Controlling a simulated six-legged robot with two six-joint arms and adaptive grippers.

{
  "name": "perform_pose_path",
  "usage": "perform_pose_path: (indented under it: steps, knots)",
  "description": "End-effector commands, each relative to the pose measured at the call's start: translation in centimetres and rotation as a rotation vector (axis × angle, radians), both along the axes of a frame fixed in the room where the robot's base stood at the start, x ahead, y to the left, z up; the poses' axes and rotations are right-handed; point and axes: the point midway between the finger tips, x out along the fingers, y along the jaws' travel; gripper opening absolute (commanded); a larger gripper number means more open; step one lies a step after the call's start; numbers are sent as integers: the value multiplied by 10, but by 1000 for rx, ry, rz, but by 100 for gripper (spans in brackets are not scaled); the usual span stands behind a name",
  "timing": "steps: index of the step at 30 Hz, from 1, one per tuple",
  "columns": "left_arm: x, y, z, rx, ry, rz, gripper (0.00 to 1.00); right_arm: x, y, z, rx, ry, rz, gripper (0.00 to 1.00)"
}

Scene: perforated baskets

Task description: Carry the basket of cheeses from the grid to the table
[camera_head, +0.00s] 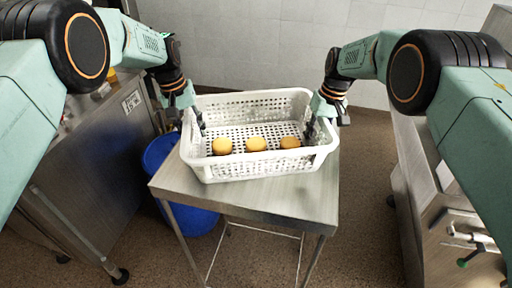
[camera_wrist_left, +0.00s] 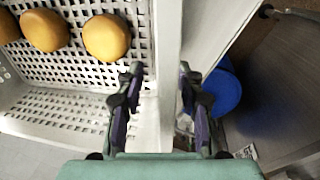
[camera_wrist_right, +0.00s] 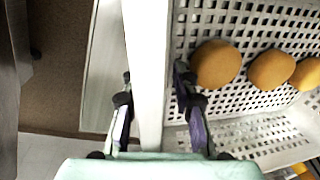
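The white perforated basket (camera_head: 262,166) is on the small metal table (camera_head: 262,203) and looks level. Three round yellow-orange cheeses lie in a row inside it: left (camera_head: 222,146), middle (camera_head: 256,144) and right (camera_head: 290,142). My left gripper (camera_head: 199,120) is at the basket's left side wall; in the left wrist view its fingers (camera_wrist_left: 160,92) straddle the rim with a gap. My right gripper (camera_head: 314,127) is at the right side wall; in the right wrist view its fingers (camera_wrist_right: 154,92) are spread around the rim. Both look open.
A blue bin (camera_head: 163,155) stands on the floor behind and left of the table. A metal cabinet (camera_head: 100,150) is at the left. A metal unit (camera_head: 440,200) is at the right. Floor shows between the table and both units.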

Motion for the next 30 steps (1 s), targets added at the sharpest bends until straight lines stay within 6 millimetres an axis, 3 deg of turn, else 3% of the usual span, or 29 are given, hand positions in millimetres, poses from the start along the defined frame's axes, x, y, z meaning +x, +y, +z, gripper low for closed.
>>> perform_pose_path:
  steps: [5,19,26,30]
  knots:
    - [1,3,13,0,-2,0,36,0,-1,0,0,0,-1,28]
    - [1,16,99,-1,-1,0,36,0,-1,0,-1,0,-1,28]
    - [0,19,116,0,2,0,36,0,-1,1,-1,0,-1,28]
    - [0,19,117,0,3,0,36,1,-3,13,-1,-3,-1,28]
